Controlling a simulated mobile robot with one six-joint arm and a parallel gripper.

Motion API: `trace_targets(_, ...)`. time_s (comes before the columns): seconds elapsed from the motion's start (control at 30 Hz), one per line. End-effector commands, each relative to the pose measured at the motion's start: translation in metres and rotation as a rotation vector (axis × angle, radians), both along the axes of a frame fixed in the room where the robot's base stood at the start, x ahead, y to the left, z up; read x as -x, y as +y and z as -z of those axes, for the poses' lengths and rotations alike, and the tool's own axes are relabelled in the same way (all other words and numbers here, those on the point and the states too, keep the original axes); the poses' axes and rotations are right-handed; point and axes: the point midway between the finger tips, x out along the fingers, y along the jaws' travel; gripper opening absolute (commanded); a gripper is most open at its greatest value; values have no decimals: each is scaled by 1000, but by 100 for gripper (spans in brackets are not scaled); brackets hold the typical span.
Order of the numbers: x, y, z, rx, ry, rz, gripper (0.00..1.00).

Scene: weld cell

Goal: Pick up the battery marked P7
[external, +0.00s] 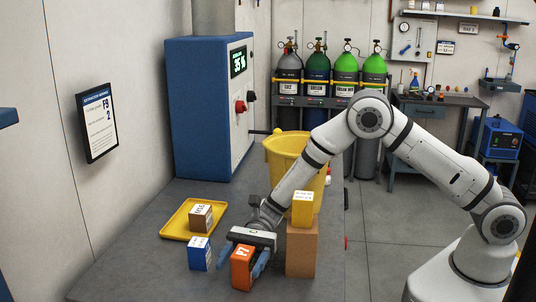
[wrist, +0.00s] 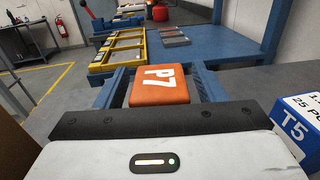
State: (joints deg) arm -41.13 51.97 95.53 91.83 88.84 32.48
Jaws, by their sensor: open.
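The orange battery marked P7 (external: 241,268) stands on the grey table near its front edge in the external view. In the wrist view, the orange battery's marked top (wrist: 159,85) faces me, between the two blue fingers. My gripper (external: 245,264) is open, with one finger on either side of the battery. My gripper also shows in the wrist view (wrist: 160,88). I cannot tell whether either finger touches the battery.
A blue-and-white box marked T5 (wrist: 298,124) stands close beside my gripper; it is left of it in the external view (external: 199,254). A cardboard box (external: 301,250) with a yellow box (external: 303,209) on top stands close on the right. A yellow tray (external: 178,228) holds a brown box (external: 201,217).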

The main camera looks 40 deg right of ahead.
Motion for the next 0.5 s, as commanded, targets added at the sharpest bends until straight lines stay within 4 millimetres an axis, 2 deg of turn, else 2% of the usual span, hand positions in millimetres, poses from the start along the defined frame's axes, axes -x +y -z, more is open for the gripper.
trace_targets(0.2, 0, 0, 0, 0, 0, 1, 62)
trace_targets(0.5, 0, 0, 0, 0, 0, 1, 37)
